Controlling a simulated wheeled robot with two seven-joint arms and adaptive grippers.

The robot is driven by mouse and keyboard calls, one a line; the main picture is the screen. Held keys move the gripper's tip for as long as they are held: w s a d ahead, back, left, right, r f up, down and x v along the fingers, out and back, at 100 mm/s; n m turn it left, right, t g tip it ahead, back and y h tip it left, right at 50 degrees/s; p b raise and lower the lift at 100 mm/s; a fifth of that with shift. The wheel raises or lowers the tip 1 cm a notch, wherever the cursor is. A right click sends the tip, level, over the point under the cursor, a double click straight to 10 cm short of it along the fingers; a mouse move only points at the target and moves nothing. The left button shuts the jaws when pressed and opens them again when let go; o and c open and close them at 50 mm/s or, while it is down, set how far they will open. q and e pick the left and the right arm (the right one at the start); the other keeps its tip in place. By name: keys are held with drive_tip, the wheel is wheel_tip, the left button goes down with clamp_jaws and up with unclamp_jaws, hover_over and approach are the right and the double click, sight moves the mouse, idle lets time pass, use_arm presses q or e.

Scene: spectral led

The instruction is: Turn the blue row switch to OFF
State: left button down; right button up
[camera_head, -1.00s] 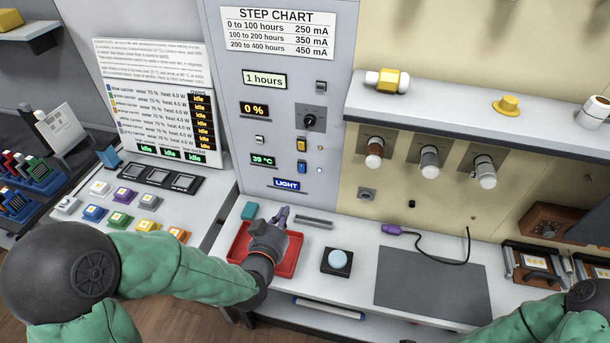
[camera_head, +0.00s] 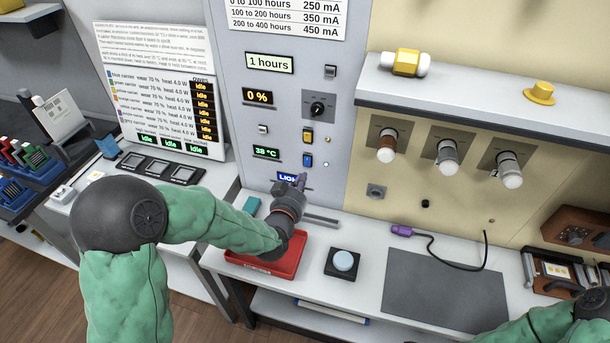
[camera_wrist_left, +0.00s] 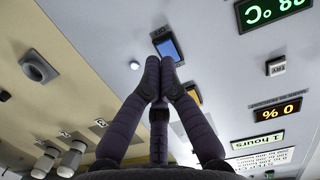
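The blue row switch (camera_head: 308,160) is a small blue rocker on the grey panel, below a yellow one. It also shows in the left wrist view (camera_wrist_left: 167,47), just beyond the fingertips, with a small dark label beside it; I cannot tell which way it is set. My left gripper (camera_head: 301,181) is in front of the panel, just below the switch in the head view, over the LIGHT sign. In the left wrist view its fingers (camera_wrist_left: 160,62) meet at the tips, with nothing between them. I cannot tell whether they touch the switch. My right gripper is out of view.
A yellow rocker (camera_head: 307,136) and a black dial (camera_head: 318,108) sit above the blue switch. A red tray (camera_head: 285,262) lies under my left arm. A shelf (camera_head: 470,95) juts out at the right, above several lamp holders.

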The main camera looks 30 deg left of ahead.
sight(308, 167)
use_arm(q)
drive_tip(key=shift+b+x, duration=0.35)
drive_tip(key=shift+x, duration=1.65)
drive_tip(key=b, duration=0.3)
drive_tip(key=shift+w+a+f, duration=0.1)
drive_tip(key=shift+w+f, duration=0.2)
drive_tip(key=shift+f, duration=0.05)
